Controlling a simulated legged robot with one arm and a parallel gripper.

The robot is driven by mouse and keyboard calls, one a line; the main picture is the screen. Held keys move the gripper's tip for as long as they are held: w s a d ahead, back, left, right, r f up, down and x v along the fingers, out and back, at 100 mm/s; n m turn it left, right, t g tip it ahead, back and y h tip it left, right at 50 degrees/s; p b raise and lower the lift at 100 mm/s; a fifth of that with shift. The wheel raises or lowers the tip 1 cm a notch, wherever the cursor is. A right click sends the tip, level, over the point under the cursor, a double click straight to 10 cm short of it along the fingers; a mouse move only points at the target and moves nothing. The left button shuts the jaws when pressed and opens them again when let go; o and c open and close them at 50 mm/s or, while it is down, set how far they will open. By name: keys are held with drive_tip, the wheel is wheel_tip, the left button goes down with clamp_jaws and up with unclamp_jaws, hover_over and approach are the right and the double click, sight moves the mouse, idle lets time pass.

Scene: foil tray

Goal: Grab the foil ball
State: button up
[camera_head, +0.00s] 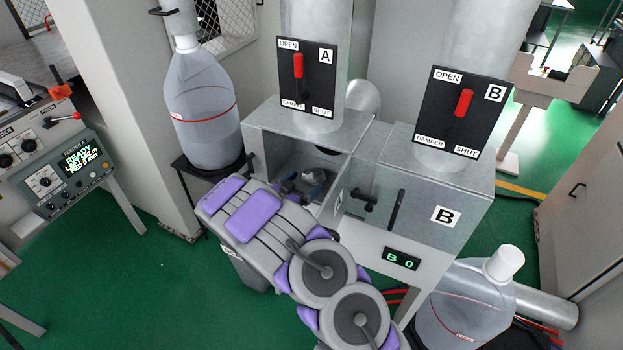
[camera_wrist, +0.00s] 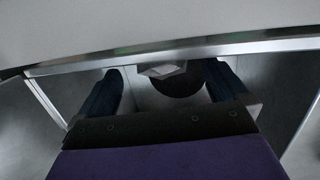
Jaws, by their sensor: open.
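My gripper (camera_wrist: 164,72) shows in the wrist view with its two dark blue fingers spread apart. A small pale grey, faceted piece (camera_wrist: 161,70) lies between and just beyond the fingertips; it looks like the foil ball, but the view is dim and shows only part of it. No finger visibly touches it. In the head view my gripper (camera_head: 305,184) reaches into the open metal box under damper A (camera_head: 262,130). My arm hides much of the box's inside, and I cannot make out the foil ball there.
A dark round opening or disc (camera_wrist: 180,86) lies behind the piece. The box's metal edge (camera_wrist: 200,49) crosses above the fingers. An open door marked A (camera_head: 338,203) stands right of my arm. Closed box B (camera_head: 445,190) adjoins. A large bottle (camera_head: 203,115) stands left.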

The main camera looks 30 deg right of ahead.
sight(308, 181)
drive_tip(key=shift+b+x, duration=0.7)
drive_tip(key=shift+x, duration=2.15)
drive_tip(key=shift+f, duration=0.1)
drive_tip(key=shift+a, duration=0.1)
drive_tip(key=shift+c, duration=0.2)
drive_tip(key=c, duration=1)
